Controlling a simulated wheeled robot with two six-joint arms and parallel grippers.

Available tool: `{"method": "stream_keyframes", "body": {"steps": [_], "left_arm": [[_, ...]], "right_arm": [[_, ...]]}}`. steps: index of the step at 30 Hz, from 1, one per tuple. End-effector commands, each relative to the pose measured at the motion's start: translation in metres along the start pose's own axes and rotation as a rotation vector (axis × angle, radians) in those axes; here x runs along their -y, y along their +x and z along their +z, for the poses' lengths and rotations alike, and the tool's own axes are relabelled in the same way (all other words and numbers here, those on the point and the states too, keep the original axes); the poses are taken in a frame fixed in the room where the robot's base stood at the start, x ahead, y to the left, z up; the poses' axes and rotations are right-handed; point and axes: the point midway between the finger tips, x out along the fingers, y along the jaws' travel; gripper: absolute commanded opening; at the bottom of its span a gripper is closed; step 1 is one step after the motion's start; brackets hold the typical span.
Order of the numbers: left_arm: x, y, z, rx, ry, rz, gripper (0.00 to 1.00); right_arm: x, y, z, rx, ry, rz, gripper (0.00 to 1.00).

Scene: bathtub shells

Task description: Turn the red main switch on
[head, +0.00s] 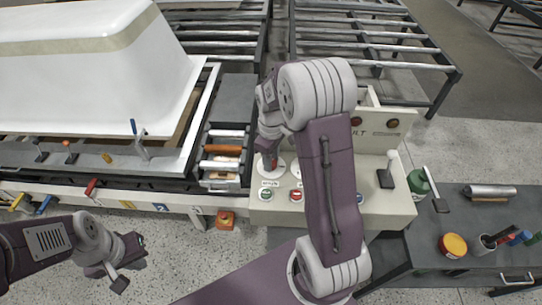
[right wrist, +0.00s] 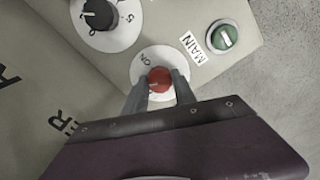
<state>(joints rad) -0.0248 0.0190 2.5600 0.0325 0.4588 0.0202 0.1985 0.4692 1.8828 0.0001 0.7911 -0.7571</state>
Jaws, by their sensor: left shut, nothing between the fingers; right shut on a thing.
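The red main switch (right wrist: 159,80) is a round knob on a white dial plate in the right wrist view, with "ON" printed on the plate and a "MAIN" label beside it. My right gripper (right wrist: 161,88) is shut on the knob, one finger on each side. A pale mark on the knob points away from the "ON" print. In the head view the red switch (head: 274,164) shows just below my right gripper (head: 269,152), at the left of the control panel (head: 386,204). My left gripper (head: 126,264) is shut and empty, low at the left.
The white tub shell (head: 80,70) lies on a frame at the left. A side table (head: 480,218) with a yellow-lidded tin stands at the right. My right arm hides the panel's middle.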

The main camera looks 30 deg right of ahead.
Motion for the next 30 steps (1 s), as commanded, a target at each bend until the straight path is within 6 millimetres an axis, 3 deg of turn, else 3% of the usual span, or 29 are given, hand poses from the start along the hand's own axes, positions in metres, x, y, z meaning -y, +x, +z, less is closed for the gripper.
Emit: {"method": "stream_keyframes", "body": {"steps": [12, 30], "left_arm": [[-0.001, -0.027, -0.003, 0.0, 0.0, 0.0, 0.0], [-0.001, -0.05, -0.005, 0.0, 0.0, 0.0, 0.0]], "right_arm": [[-0.001, -0.004, 0.0, -0.003, 0.392, 0.003, 0.0], [-0.002, -0.004, -0.001, -0.006, 0.916, 0.003, 0.0]]}}
